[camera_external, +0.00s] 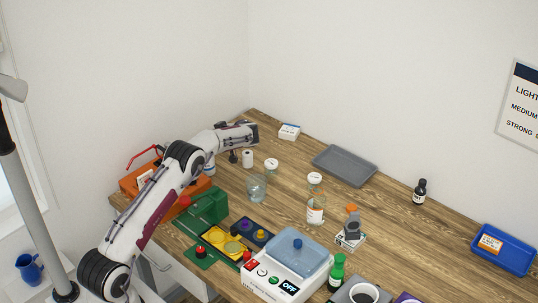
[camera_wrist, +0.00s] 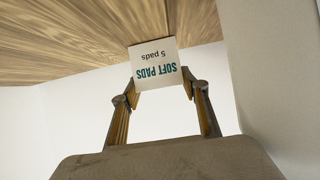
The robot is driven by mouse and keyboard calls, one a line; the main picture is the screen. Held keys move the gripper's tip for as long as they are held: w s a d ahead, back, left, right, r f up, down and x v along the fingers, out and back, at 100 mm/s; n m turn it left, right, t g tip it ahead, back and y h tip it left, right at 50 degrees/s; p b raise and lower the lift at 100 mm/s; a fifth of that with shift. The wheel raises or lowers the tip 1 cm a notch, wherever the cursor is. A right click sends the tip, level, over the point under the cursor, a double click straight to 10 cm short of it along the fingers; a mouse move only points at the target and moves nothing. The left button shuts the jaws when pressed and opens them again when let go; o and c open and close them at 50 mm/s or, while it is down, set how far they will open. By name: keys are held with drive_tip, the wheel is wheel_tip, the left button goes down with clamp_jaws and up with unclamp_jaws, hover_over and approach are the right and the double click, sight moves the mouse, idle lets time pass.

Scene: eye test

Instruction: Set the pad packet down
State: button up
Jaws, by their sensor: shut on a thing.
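The pad packet (camera_wrist: 157,62) is a white square with teal "SOFT PADS" and dark "5 pads", upside down in the wrist view. My gripper (camera_wrist: 161,88) is shut on it, one finger at each side edge. The packet shows against the wood and the pale wall; I cannot tell whether it touches the table. In the external view my gripper (camera_external: 254,132) is over the far left of the wooden table (camera_external: 385,215), its fingers not clear. A small white box (camera_external: 289,132) shows just right of it; I cannot tell whether this is the packet.
A grey tray (camera_external: 345,166) lies at the back. White-lidded jars (camera_external: 271,165), a glass (camera_external: 256,187) and an orange toolbox (camera_external: 137,180) are near my arm. A blue tray (camera_external: 515,258) is at right. Bare wood lies between the grey tray and the dark bottle (camera_external: 420,192).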

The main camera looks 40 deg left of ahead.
drive_tip(key=shift+f, duration=0.1)
drive_tip(key=o, duration=0.9)
drive_tip(key=shift+v, duration=0.75)
drive_tip(key=shift+d+r, duration=0.7)
drive_tip(key=shift+r, duration=3.2)
